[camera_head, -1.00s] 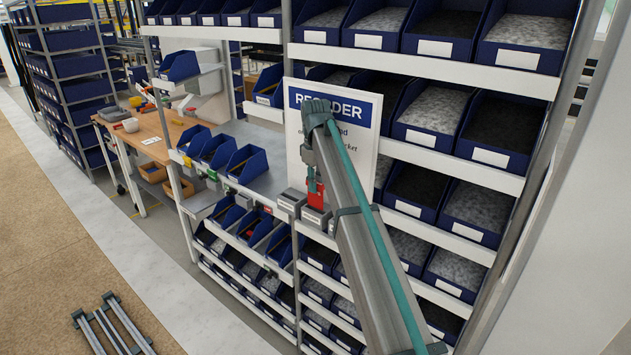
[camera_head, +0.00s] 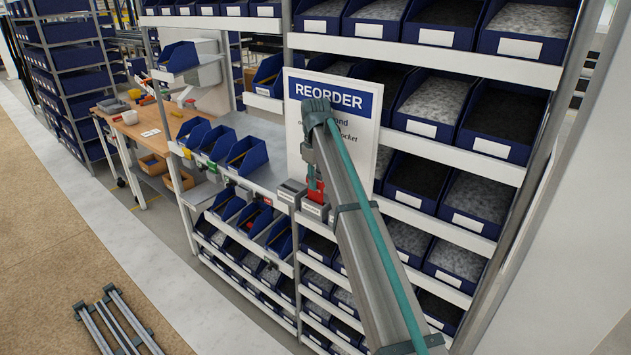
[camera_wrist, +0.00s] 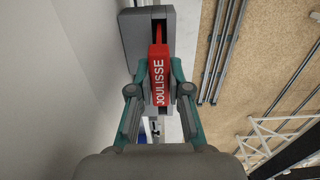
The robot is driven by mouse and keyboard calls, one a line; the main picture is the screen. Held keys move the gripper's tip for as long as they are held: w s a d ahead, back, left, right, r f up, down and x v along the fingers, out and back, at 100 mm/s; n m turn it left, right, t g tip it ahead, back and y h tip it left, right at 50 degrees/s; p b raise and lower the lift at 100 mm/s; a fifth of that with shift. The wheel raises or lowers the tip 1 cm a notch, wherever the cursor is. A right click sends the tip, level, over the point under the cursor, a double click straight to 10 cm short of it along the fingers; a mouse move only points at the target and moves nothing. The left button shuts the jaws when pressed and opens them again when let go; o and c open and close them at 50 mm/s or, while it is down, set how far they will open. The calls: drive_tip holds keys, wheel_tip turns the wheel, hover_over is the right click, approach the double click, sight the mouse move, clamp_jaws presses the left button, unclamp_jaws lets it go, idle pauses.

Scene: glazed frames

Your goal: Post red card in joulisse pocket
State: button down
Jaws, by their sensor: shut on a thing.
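My gripper (camera_wrist: 158,90) is shut on the red card (camera_wrist: 158,78), which bears the word JOULISSE in white. In the wrist view the card's far end overlaps the dark slot of a grey pocket (camera_wrist: 132,35). In the head view the red card (camera_head: 316,194) stands upright at the top of the right-hand grey pocket (camera_head: 315,210). My arm hides part of the gripper there. The card's lower edge is hidden, so I cannot tell how deep it is in the slot. The pocket's label is too small to read.
A second grey pocket (camera_head: 291,192) sits close on the left. A white REORDER sign (camera_head: 335,110) stands just behind. Blue bins (camera_head: 245,155) fill the shelves around. The aisle floor (camera_head: 150,260) at left is clear, apart from metal rails (camera_head: 115,325).

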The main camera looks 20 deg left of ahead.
drive_tip(key=shift+f, duration=0.2)
drive_tip(key=shift+f, duration=0.8)
drive_tip(key=c, duration=1)
unclamp_jaws()
drive_tip(key=shift+c, duration=0.2)
